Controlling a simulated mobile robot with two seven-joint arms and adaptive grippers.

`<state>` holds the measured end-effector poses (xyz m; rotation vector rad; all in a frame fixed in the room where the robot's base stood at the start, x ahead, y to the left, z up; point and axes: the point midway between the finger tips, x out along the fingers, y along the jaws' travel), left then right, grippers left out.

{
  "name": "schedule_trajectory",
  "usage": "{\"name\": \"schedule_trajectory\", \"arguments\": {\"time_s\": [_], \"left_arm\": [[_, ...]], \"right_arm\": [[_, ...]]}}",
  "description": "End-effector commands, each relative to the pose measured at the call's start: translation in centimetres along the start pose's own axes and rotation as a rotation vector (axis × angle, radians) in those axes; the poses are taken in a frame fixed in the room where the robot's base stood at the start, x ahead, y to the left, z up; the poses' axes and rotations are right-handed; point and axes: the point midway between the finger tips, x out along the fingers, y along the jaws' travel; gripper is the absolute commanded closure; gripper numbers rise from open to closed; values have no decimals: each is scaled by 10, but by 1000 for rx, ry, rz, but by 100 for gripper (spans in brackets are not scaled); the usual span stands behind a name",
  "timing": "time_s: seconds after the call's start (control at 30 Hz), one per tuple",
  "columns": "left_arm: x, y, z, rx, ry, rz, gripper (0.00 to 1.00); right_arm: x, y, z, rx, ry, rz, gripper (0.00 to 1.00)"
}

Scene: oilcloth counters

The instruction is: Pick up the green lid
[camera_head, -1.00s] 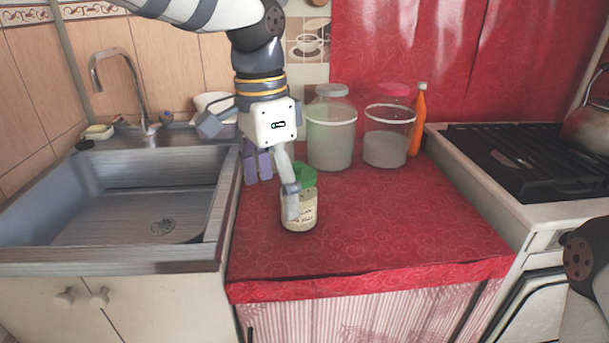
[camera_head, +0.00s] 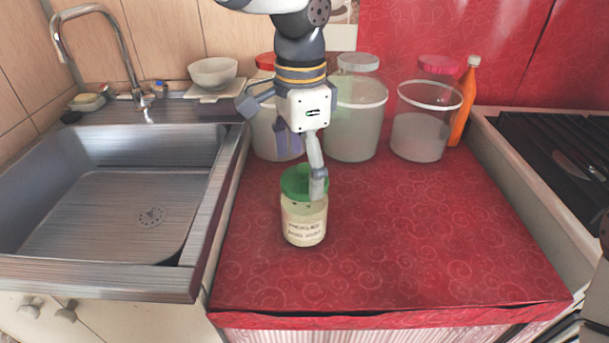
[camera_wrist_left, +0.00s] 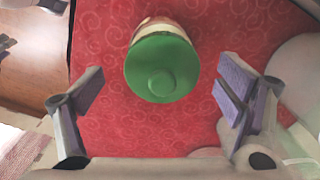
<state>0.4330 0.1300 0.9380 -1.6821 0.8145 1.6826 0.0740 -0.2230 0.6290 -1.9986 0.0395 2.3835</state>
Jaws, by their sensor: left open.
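The green lid (camera_head: 297,182) sits on a cream-coloured labelled jar (camera_head: 304,222), which stands upright on the red counter. In the left wrist view the round lid (camera_wrist_left: 161,68) with its central knob lies between and slightly ahead of my left gripper's two fingers. My left gripper (camera_head: 304,165) is open and empty, pointing down at the jar. One finger hangs in front of the lid's right side in the head view and hides part of it. In the wrist view both fingers (camera_wrist_left: 162,98) stand clear of the lid.
The sink (camera_head: 120,205) is left, the stove (camera_head: 535,135) right. The counter's front is clear.

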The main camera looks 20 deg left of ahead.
Motion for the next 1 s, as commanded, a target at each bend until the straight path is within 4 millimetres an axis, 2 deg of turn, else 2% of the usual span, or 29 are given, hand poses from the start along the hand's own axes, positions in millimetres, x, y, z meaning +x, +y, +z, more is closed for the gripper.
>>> {"name": "schedule_trajectory", "arguments": {"time_s": [0.1, 0.3, 0.5, 0.87, 1.0], "left_arm": [[12, 0, 1, 0, 0, -1, 13], [13, -1, 1, -1, 2, -2, 13], [13, -1, 1, -1, 2, -2, 52], [12, -1, 1, -1, 1, -2, 52], [-1, -1, 0, -3, 3, -4, 52]], "right_arm": [[0, 0, 0, 0, 1, 0, 60], [0, 0, 0, 0, 1, 0, 60], [0, 0, 0, 0, 1, 0, 60], [0, 0, 0, 0, 1, 0, 60], [0, 0, 0, 0, 2, 0, 60]]}}
